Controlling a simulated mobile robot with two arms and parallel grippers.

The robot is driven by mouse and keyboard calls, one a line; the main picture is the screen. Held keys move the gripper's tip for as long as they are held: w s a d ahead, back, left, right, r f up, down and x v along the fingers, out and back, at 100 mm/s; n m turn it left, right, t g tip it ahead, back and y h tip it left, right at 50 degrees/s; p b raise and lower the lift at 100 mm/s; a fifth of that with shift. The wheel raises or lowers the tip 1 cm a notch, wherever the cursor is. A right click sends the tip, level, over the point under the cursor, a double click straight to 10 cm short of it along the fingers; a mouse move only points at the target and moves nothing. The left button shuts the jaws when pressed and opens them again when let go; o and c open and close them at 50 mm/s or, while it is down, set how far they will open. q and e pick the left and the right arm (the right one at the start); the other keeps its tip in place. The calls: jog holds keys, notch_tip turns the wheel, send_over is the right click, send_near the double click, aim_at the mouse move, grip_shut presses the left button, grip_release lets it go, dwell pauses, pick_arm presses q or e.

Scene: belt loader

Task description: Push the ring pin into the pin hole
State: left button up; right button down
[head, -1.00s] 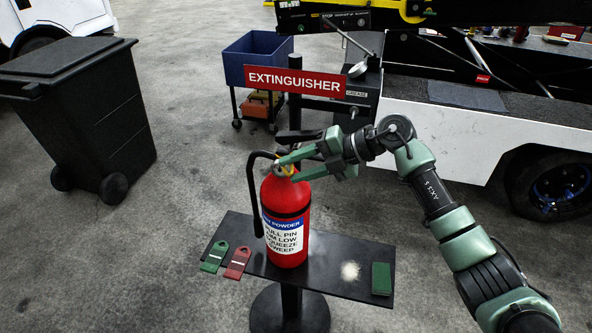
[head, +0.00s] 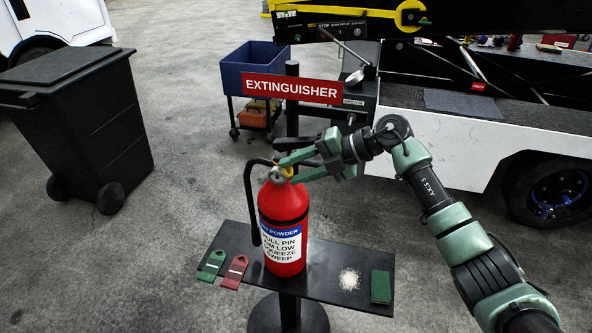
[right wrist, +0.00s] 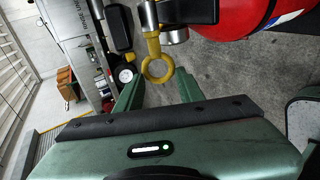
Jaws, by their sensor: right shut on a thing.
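The red fire extinguisher (head: 284,214) stands upright on a small black table (head: 330,262). My right gripper (head: 289,170) reaches in from the right at its valve head, with one finger above and one below the yellow ring pin (head: 287,172). In the right wrist view the ring of the pin (right wrist: 146,68) lies between the fingertips of my right gripper (right wrist: 160,84), which is shut on it. The pin's shank runs up from the ring toward the valve. The pin hole is not clearly visible, so I cannot tell how deep the pin sits. My left gripper is out of view.
A green tag (head: 212,265) and a red tag (head: 235,272) lie left on the table. The black hose (head: 249,205) hangs left of the extinguisher. The EXTINGUISHER sign (head: 292,88) stands behind.

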jog(key=shift+w+d+r, duration=0.1)
jog(key=shift+w+r, duration=0.05)
jog(key=c, duration=1.3)
grip_release()
jog(key=o, duration=0.5)
jog(key=shift+w, duration=0.1)
jog(key=shift+f, duration=0.2)
jog(key=shift+d, duration=0.1)
jog(key=b+v, duration=0.2)
jog(key=v, duration=0.5)
jog(key=shift+d+r+b, duration=0.25)
jog(key=shift+b, duration=0.05)
